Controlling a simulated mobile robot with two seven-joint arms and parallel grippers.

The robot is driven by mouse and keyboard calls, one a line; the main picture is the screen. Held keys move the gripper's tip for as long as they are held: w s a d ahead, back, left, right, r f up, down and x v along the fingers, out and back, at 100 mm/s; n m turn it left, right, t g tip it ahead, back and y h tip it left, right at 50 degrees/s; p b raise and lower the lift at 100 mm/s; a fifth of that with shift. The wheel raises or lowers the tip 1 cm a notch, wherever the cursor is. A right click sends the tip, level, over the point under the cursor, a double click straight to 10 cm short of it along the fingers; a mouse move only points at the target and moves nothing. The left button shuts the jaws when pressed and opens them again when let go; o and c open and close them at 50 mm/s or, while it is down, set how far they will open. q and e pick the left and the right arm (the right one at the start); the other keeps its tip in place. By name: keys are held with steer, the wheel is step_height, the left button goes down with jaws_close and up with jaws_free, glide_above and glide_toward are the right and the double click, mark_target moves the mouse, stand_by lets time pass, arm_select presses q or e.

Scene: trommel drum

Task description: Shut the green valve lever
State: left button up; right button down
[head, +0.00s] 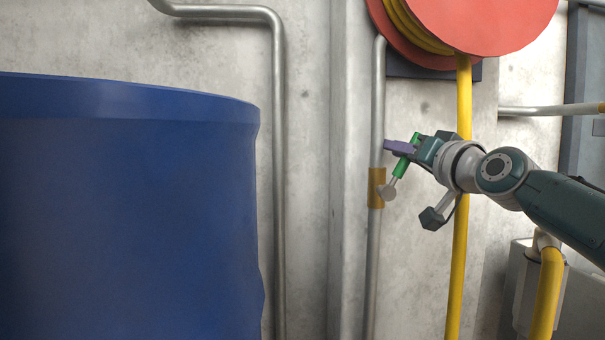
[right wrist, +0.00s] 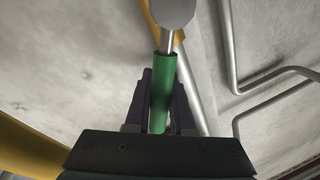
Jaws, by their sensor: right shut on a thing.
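The green valve lever (head: 401,168) shows right of centre in the head view, tilted up and to the right from its grey pivot (head: 387,191). The pivot sits at a brass-coloured valve body (head: 376,187) on a vertical grey pipe. My right gripper (head: 402,147) is shut on the upper part of the lever. In the right wrist view the green lever (right wrist: 160,92) stands between the two dark fingers, with its grey shaft and round end beyond them. The fingers hide part of the lever. My left gripper is not in view.
A big blue drum (head: 130,210) fills the left side. A red hose reel (head: 480,22) hangs above my right gripper, and its yellow hose (head: 463,110) runs down behind my right arm. A concrete wall with grey pipes (head: 278,150) stands behind.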

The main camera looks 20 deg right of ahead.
steer(key=d+f+m+b, duration=0.1)
steer(key=m, duration=0.1)
steer(key=d+f+m+h+b, duration=0.1)
steer(key=m, duration=0.1)
steer(key=m+b, duration=0.2)
steer(key=shift+s+d+f+t, duration=0.3)
steer(key=shift+s+d+f, duration=0.05)
steer(key=shift+d+f, duration=0.05)
steer(key=m, duration=0.1)
steer(key=f+m+h+b, duration=0.1)
steer(key=m, duration=0.1)
steer(key=d+f+m+b, duration=0.1)
steer(key=m, duration=0.1)
steer(key=shift+s+f+h, duration=0.1)
steer(key=shift+h, duration=0.3)
steer(key=shift+d+f+m+h+b, duration=0.1)
steer(key=shift+f+m+h+b, duration=0.15)
steer(key=shift+m, duration=0.5)
steer(key=shift+d+f+m+h+b, duration=0.1)
steer(key=shift+f+m+h+b, duration=0.2)
steer(key=shift+m, duration=0.45)
steer(key=shift+f, duration=0.2)
steer(key=c, duration=0.8)
jaws_free()
steer(key=shift+o, duration=0.2)
